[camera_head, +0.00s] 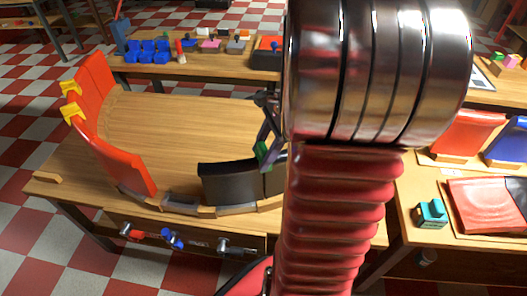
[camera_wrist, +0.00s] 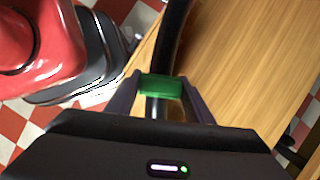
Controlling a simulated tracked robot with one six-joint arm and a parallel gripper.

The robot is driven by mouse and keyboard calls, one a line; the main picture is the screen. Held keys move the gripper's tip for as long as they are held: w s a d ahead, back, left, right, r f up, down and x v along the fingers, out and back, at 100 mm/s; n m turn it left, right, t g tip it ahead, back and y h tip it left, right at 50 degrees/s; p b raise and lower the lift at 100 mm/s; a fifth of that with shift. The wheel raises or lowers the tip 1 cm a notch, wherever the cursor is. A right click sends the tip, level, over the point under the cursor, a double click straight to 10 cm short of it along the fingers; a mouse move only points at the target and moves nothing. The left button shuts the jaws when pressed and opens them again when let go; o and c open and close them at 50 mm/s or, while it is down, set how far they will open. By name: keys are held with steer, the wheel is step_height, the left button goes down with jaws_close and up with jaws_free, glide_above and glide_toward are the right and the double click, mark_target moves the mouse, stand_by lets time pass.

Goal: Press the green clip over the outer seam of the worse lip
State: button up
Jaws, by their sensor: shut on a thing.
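My gripper (camera_head: 265,143) is shut on the green clip (camera_head: 263,153), just above the black curved lip panels (camera_head: 228,184) at the front of the wooden table. In the wrist view, the green clip (camera_wrist: 161,88) sits between both fingers of my gripper (camera_wrist: 160,80). The black panel's curved edge (camera_wrist: 171,42) runs behind the clip there; I cannot tell whether they touch. A seam shows between two black panels near the clip, partly hidden by my arm. Red lip panels (camera_head: 122,166) stand at the left, with yellow clips (camera_head: 73,110) on the edge of the red group.
The table (camera_head: 180,130) is clear inside the ring of panels. Blue blocks (camera_head: 148,50) and small parts lie on the back table. A side table at right holds red and blue panels (camera_head: 467,133) and a teal block (camera_head: 431,213). Tools (camera_head: 172,238) hang along the front edge.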

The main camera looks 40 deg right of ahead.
steer(key=o, duration=1.1)
steer(key=v, duration=1.3)
steer(key=shift+s+d+r, duration=0.1)
steer(key=shift+d+r, duration=0.05)
steer(key=shift+r, duration=0.1)
